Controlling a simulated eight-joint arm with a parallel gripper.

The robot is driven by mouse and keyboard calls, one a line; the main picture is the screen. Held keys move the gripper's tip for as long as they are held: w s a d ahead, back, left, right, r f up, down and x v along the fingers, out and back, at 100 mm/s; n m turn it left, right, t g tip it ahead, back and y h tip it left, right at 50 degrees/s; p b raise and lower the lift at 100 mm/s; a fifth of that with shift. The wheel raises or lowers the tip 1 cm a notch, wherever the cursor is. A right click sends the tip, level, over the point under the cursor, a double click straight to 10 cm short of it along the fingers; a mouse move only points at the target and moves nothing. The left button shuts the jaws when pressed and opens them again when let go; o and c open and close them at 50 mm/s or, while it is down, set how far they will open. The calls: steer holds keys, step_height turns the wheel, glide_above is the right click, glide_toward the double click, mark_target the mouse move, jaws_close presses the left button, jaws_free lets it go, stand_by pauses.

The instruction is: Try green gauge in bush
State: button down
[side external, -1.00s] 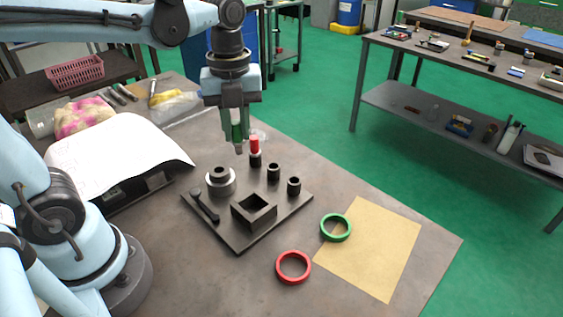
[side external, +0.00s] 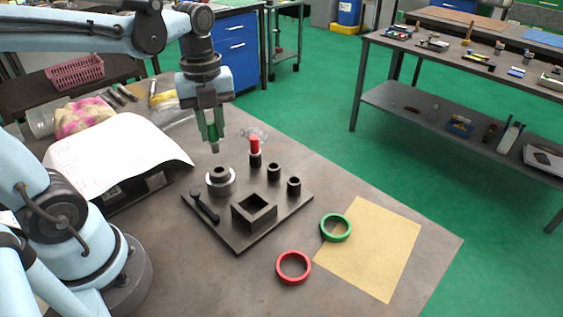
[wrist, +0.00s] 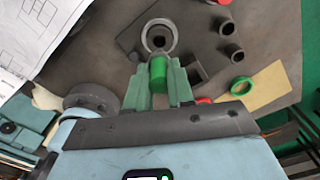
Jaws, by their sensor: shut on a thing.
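My gripper (side external: 212,138) is shut on the green gauge (wrist: 158,72), whose green end shows between the fingers in the wrist view. In the side external view the gauge hangs from the fingers with a grey tip pointing down. The bush (side external: 221,181) is a dark ring seated in a light grey round chuck at the back left of the dark base plate (side external: 240,240). It also shows in the wrist view (wrist: 159,38), just beyond the gauge. The gauge tip is above the bush, apart from it.
A red gauge (side external: 255,146) stands in a dark post, with two empty posts (side external: 274,172) beside it. A square open block (side external: 254,211) and a lever handle (side external: 205,207) sit on the plate. Green (side external: 335,227) and red (side external: 293,267) rings lie in front, near a tan sheet (side external: 375,250).

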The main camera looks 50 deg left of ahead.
mark_target(216, 152)
steer(key=shift+f, duration=2.15)
steer(key=shift+f, duration=1.6)
steer(key=shift+r, duration=0.1)
stand_by(0.3)
steer(key=shift+r, duration=3.45)
